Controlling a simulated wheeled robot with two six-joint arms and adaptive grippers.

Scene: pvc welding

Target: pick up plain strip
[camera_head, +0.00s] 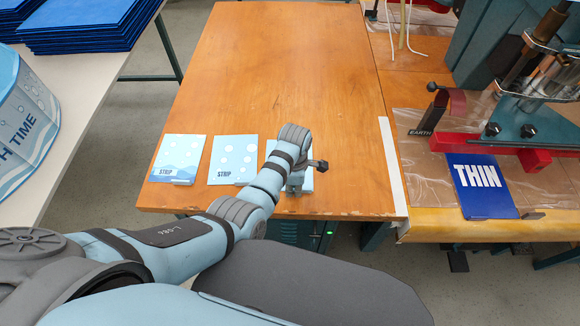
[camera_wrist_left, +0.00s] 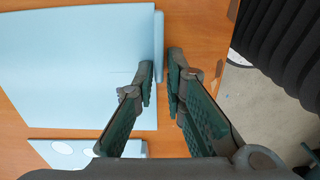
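The plain strip (camera_head: 307,180) is a light blue sheet at the front of the wooden table, mostly hidden under my left arm in the head view. In the left wrist view the plain strip (camera_wrist_left: 80,65) fills the upper left and shows no print, with a raised narrow tab (camera_wrist_left: 159,45) along its right edge. My left gripper (camera_head: 294,188) is low over the strip's front edge. In the wrist view the left gripper's (camera_wrist_left: 161,75) fingertips are a small gap apart, close to the tab and on either side of its line. I cannot see contact. My right gripper is not in view.
Two printed STRIP sheets, one dotted (camera_head: 233,158) and one with waves (camera_head: 178,157), lie left of the plain strip. A blue THIN sheet (camera_head: 483,185) lies by a press (camera_head: 520,120) on the right bench. The back of the wooden table (camera_head: 290,60) is clear.

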